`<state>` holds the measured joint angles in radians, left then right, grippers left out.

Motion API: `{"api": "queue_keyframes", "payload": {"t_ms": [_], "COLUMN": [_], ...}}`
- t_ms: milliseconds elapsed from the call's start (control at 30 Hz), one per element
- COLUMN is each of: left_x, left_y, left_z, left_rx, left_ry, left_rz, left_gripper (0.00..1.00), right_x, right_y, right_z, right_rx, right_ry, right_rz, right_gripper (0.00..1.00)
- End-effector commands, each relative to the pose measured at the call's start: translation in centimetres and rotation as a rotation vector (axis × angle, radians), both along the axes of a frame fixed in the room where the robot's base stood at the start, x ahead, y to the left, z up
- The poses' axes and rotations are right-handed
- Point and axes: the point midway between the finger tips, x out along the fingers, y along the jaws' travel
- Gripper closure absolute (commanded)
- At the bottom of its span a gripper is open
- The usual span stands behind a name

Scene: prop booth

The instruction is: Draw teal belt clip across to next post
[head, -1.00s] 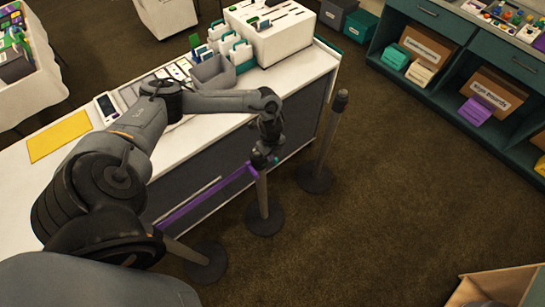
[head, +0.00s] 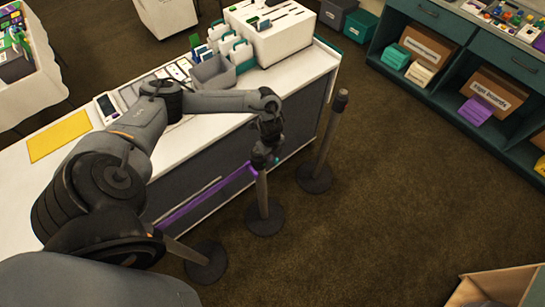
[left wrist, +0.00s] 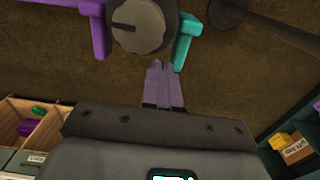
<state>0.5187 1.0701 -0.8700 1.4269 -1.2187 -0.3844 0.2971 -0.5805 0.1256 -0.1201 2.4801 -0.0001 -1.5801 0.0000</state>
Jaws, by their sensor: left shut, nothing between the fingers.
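The middle post (head: 262,190) stands in front of the counter, and its round grey top shows in the left wrist view (left wrist: 142,27). The teal belt clip (left wrist: 187,38) is on the right side of that top; a bit of it shows in the head view (head: 277,161). A purple clip (left wrist: 98,25) is on the left side, and a purple belt (head: 205,194) runs from it towards the near post (head: 188,252). My left gripper (left wrist: 163,68) is shut and empty, its fingertips close to the post top and just below the teal clip. My right gripper is out of view.
A third post (head: 327,140) stands up and right of the middle one, by the counter's corner. The white counter (head: 150,160) holds a phone, a grey bin and a white box. Teal shelving (head: 445,85) stands at right. Carpet (head: 390,210) is clear between.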

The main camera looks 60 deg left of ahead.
Motion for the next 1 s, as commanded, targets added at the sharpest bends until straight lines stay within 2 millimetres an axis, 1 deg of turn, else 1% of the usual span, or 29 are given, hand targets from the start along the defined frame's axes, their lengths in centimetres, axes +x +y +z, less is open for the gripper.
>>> {"api": "queue_keyframes", "payload": {"t_ms": [267, 1000], "left_x": [0.0, 0.0], "left_y": [0.0, 0.0], "left_z": [-1.1, -4.7], "left_rx": [0.000, 0.000], "left_ry": [0.000, 0.001], "left_rz": [0.000, 0.001], "left_gripper": [1.00, 1.00], "right_x": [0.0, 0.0], "right_y": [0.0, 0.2], "right_z": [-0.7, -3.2], "right_rx": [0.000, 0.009], "right_ry": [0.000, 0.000], "right_rz": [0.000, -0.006], "right_gripper": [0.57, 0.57]}}
